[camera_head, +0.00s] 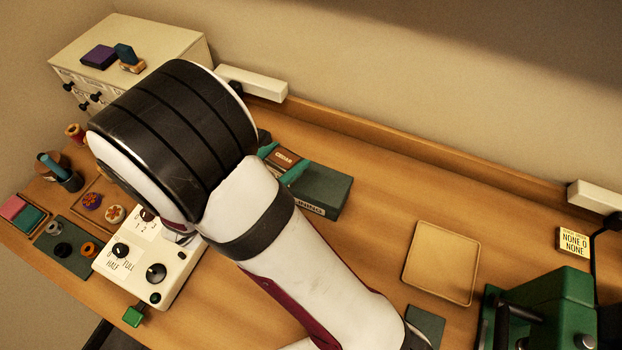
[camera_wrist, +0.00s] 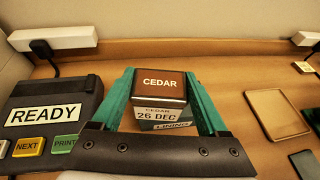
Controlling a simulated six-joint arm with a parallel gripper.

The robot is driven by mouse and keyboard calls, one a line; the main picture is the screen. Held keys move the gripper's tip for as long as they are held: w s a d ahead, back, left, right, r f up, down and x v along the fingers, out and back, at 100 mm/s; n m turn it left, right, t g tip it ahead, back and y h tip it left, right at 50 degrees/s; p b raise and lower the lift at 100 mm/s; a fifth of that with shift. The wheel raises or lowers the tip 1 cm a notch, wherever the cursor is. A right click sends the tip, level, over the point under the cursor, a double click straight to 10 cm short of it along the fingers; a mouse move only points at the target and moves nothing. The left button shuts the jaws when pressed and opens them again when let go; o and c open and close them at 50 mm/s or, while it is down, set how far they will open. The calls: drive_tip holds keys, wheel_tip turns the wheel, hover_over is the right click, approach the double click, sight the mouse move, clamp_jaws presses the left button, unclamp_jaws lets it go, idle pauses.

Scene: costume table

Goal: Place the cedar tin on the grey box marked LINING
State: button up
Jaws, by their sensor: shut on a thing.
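The cedar tin (camera_head: 287,157) has a brown lid reading CEDAR. In the wrist view the tin (camera_wrist: 160,82) also shows a front label reading 26 DEC. My gripper (camera_head: 282,163) is shut on it, with a teal finger on each side. The dark grey box marked LINING (camera_head: 327,192) is on the table beneath and to the right of the tin in the head view. In the wrist view its LINING label (camera_wrist: 174,126) shows just below the tin. I cannot tell whether the tin touches the box. My arm hides part of the box.
A dark device marked READY (camera_wrist: 45,118) stands left in the wrist view. A white control box (camera_head: 148,262) is at the front left. An empty tan tray (camera_head: 441,262) and a green machine (camera_head: 545,315) are to the right. Table between box and tray is clear.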

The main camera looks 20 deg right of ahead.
drive_tip(key=d+r+m+g+h, duration=0.1)
drive_tip(key=d+r+m+g, duration=0.1)
drive_tip(key=d, duration=0.4)
hover_over(316, 180)
drive_tip(key=shift+g, duration=0.3)
wheel_tip(316, 180, down, 8)
drive_tip(key=shift+f, duration=0.1)
drive_tip(key=o, duration=1.3)
drive_tip(key=shift+f, duration=0.1)
